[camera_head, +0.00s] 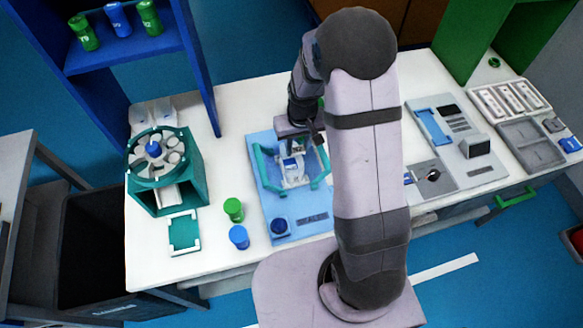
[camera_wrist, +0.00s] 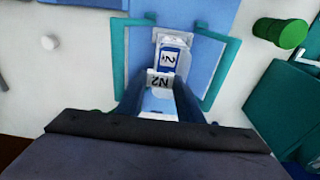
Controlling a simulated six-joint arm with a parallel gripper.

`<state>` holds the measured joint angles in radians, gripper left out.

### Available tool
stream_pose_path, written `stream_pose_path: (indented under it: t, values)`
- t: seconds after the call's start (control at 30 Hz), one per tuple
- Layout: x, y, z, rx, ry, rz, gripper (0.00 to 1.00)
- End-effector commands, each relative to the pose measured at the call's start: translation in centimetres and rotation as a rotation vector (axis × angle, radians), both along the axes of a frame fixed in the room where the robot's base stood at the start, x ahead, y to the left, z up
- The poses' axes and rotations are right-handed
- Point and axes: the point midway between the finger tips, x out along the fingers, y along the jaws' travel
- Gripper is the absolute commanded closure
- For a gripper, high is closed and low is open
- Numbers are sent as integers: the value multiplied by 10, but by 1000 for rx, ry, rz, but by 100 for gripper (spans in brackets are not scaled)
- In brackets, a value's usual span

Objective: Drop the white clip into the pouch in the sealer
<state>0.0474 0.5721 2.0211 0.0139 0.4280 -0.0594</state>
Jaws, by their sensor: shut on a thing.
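My gripper (camera_wrist: 159,88) is shut on the white clip (camera_wrist: 159,79), which bears a dark "N2" mark and sits between the fingertips. Just beyond the clip in the wrist view is the pouch (camera_wrist: 174,58), pale with a blue-framed label marked "2". The pouch stands in the sealer, a light blue base (camera_head: 280,211) with teal rails on both sides. In the head view my gripper (camera_head: 293,131) is over the back part of the sealer, and the pouch (camera_head: 291,167) shows between the rails. The clip is too small to tell apart there. Its height above the pouch is unclear.
A green-capped jar (camera_head: 233,208) and a blue one (camera_head: 239,236) stand left of the sealer. A teal carousel (camera_head: 154,160) is farther left, with a small teal frame (camera_head: 184,232) before it. Grey trays and devices (camera_head: 460,140) fill the right side of the table.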

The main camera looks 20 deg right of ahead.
Motion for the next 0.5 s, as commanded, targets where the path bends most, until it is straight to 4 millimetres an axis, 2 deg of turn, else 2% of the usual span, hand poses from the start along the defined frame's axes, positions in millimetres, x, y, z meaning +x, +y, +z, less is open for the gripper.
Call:
stream_pose_path:
  t: [0.03,0.2,0.5]
  values:
    - [0,0,-10,0,0,0,87]
    - [0,0,-25,0,0,0,87]
    - [0,0,-33,0,0,0,87]
